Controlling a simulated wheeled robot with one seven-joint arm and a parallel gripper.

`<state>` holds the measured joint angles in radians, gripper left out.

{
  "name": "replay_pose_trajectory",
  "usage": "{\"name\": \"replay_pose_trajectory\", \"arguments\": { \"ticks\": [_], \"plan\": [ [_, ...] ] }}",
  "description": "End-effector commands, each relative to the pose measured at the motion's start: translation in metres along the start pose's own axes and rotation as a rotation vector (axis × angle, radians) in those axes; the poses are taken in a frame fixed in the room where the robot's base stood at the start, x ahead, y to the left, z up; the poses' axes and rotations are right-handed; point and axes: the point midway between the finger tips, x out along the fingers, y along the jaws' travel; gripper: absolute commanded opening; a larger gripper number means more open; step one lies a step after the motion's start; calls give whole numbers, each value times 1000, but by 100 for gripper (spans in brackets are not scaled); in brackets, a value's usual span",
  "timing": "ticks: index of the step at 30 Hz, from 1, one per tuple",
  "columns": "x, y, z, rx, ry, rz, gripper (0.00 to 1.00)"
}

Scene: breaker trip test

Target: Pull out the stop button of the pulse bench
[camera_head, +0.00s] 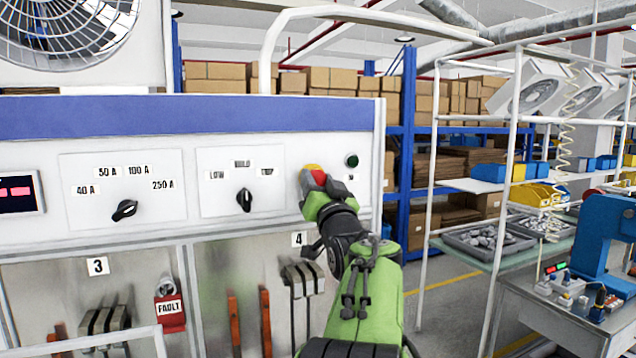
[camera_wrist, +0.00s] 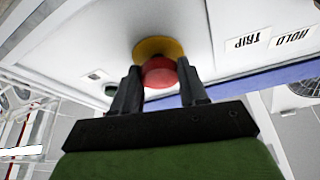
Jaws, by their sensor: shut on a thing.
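The stop button is a red mushroom head on a yellow round base on the white panel of the pulse bench (camera_head: 95,150). In the wrist view the red stop button (camera_wrist: 159,72) sits between the two dark fingers of my gripper (camera_wrist: 157,88), with its yellow base (camera_wrist: 158,47) behind it. In the head view the stop button (camera_head: 318,176) is partly hidden by my gripper (camera_head: 313,183), which reaches it from below. My gripper is shut on the red head. I cannot tell whether the button is in or out.
A dark green button (camera_head: 352,160) is right of the stop button. The LOW/HOLD/TRIP knob (camera_head: 244,200) and the current knob (camera_head: 124,210) are to its left. Breaker levers (camera_head: 303,280) are below. A tubular rail (camera_head: 268,50) rises above the panel.

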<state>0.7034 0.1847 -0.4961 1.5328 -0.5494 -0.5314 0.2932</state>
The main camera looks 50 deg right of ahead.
Motion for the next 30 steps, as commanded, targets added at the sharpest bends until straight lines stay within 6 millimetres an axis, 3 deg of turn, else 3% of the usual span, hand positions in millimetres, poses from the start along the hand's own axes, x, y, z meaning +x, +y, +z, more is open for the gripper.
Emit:
{"name": "replay_pose_trajectory", "arguments": {
  "ticks": [1,4,16,23,24,29,30],
  "plan": [
    [0,0,0,0,0,0,12],
    [0,0,0,0,0,0,0],
    [-18,0,-5,-1,3,-3,0],
    [-17,0,-6,0,-2,-1,0],
    [-17,0,-6,0,-2,0,44],
    [-17,0,-7,0,-2,0,68],
    [-17,0,-7,0,-2,0,69]
  ]
}}
